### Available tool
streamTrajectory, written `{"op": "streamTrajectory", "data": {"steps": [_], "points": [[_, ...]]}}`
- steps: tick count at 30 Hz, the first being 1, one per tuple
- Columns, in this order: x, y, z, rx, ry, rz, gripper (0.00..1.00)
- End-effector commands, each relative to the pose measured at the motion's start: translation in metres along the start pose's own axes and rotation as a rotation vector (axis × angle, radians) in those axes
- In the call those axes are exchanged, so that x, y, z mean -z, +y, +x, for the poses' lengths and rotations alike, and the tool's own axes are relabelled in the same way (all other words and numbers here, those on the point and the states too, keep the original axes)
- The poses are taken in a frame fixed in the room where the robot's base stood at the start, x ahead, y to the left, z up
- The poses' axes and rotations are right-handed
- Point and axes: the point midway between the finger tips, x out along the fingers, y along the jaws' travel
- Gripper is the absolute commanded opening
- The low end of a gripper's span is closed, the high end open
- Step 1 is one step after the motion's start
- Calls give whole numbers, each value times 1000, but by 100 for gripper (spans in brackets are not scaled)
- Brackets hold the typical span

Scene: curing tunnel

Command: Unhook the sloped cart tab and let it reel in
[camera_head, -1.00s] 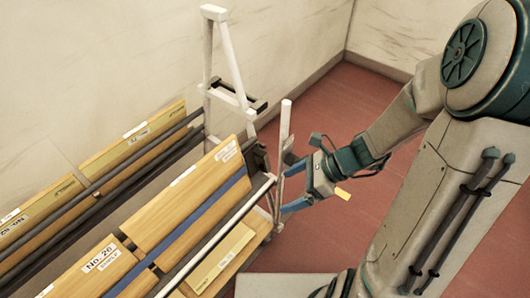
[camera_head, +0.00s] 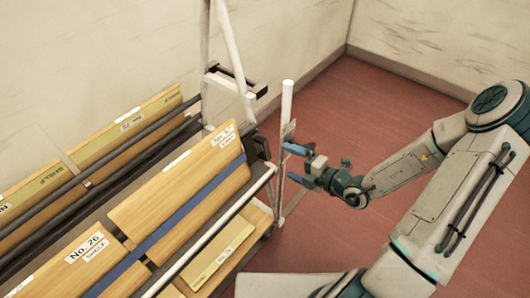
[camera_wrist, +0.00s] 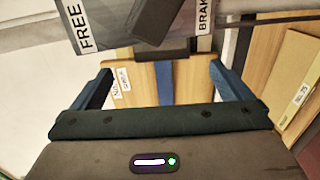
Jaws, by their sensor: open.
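The cart (camera_head: 229,105) is a white-framed rack at the left of the head view, holding sloped wooden boards. A blue strap (camera_head: 196,203) runs along them, and it shows in the wrist view (camera_wrist: 164,84). I cannot make out the tab at its end. A dark fitting (camera_head: 259,147) sits at the cart's near-right end. My gripper (camera_head: 292,164) is open and empty beside the white post at that end, apart from the strap. In the wrist view my open fingers (camera_wrist: 159,84) frame the board and strap beyond.
A grey plate with FREE and BRAKE labels (camera_wrist: 85,28) and a dark lever (camera_wrist: 153,22) cross the top of the wrist view. A white post (camera_head: 287,101) stands close to my gripper. The red floor (camera_head: 360,115) behind is clear up to the walls.

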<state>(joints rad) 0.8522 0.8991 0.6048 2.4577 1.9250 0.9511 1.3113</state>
Motion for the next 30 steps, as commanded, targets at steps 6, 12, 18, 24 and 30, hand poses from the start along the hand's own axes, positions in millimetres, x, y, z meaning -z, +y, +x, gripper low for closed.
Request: {"op": "streamTrajectory", "data": {"steps": [6, 12, 18, 24, 30], "points": [[2, -2, 50, -1, 6, -4, 98], [1, -2, 86, 0, 4, -4, 98], [1, -1, 105, 1, 3, -4, 98], [0, 0, 109, 1, 2, -4, 98], [0, 0, 109, 1, 2, -4, 84]]}}
